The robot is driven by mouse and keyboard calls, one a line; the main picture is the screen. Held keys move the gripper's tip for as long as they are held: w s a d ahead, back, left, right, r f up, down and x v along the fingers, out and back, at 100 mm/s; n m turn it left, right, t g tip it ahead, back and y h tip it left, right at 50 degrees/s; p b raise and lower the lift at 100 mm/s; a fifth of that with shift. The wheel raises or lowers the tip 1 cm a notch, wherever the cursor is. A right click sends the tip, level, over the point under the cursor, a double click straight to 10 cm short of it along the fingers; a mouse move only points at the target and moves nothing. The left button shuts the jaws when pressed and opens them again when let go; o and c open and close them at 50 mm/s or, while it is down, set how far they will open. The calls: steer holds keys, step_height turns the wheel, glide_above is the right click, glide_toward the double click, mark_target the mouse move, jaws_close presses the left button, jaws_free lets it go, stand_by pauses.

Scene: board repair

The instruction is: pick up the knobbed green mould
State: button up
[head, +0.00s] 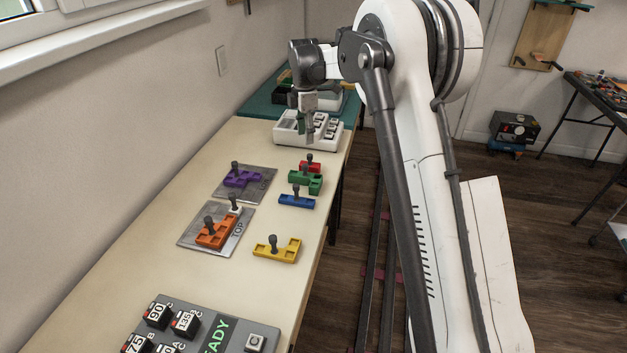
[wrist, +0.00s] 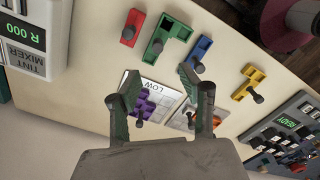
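The green mould (head: 316,186) is an L-shaped piece with a dark upright knob. It lies on the bench between the red mould (head: 314,165) and the blue mould (head: 298,202). In the wrist view the green mould (wrist: 172,30) lies beyond the fingertips, at the top of the picture. My gripper (head: 307,140) hangs above the far part of the bench, in front of a white device, apart from the green mould. In the wrist view my gripper (wrist: 160,76) has its two greenish fingers spread, with nothing held between them.
The purple mould (head: 240,178) and orange mould (head: 214,233) sit on grey plates. A yellow mould (head: 279,250) lies nearer on the bench. A white tint mixer (head: 292,136) stands at the far end. A control panel (head: 205,325) is at the near end.

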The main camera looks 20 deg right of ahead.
mark_target(306, 165)
step_height(306, 165, down, 8)
steer(key=shift+f+b, duration=0.2)
steer(key=shift+b, duration=0.15)
steer(key=f, duration=0.5)
steer(key=shift+w, duration=0.25)
jaws_close()
